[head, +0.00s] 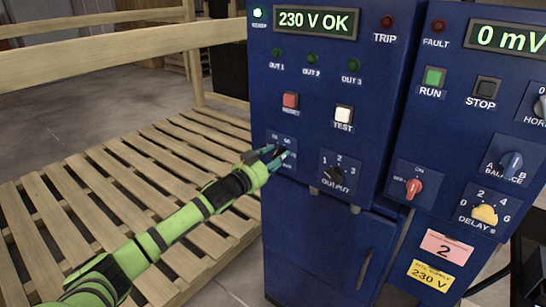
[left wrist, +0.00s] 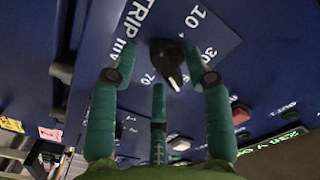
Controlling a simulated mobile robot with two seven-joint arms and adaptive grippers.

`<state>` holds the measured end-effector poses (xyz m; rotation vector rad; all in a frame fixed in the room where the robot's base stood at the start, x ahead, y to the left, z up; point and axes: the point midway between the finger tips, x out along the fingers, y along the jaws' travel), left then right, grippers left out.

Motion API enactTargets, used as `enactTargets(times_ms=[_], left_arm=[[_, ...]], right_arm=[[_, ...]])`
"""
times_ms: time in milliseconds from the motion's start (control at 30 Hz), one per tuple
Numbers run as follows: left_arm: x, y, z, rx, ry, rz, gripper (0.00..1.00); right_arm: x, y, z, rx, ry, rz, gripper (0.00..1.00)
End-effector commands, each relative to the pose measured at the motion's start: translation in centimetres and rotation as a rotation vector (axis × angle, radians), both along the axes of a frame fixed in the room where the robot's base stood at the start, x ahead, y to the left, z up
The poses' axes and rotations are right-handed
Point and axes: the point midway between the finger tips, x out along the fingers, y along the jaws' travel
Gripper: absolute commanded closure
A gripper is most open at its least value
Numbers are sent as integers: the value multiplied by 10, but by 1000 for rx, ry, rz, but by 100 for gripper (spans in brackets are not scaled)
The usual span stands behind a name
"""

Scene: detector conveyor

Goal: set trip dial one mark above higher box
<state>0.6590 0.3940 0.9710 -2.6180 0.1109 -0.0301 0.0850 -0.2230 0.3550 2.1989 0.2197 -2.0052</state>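The trip dial is a black knob (left wrist: 168,62) on a blue panel plate marked TRIP mV, with 10, 30 and 70 legible in the left wrist view. Its white pointer line points down and slightly right there, between the 70 and the right finger; the mark it points at is hidden or unclear. My left gripper (left wrist: 160,80) is open, its fingers spread on both sides of the knob and a third below it. Contact cannot be told. In the head view my left gripper (head: 277,159) covers most of the dial's plate (head: 284,142). No boxes are visible.
Close by are the OUTPUT dial (head: 335,180), red RESET button (head: 290,100) and white TEST button (head: 343,113). The display (head: 315,21) reads 230 V OK; another (head: 510,38) reads 0 mV. A second blue cabinet adjoins on the right. A wooden pallet (head: 110,190) lies left.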

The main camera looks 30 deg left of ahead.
Motion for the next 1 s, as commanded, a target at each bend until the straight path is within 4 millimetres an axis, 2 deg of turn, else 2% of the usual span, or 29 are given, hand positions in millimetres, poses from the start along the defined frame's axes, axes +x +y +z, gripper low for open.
enactTargets(times_ms=[633,767,1000], left_arm=[[-5,3,-1,0,3,5,52],[-18,4,-1,-1,4,5,52],[-56,6,-2,2,6,3,52]], right_arm=[[-1,0,0,1,0,0,60],[0,0,0,1,0,0,60],[0,0,0,0,0,0,60]])
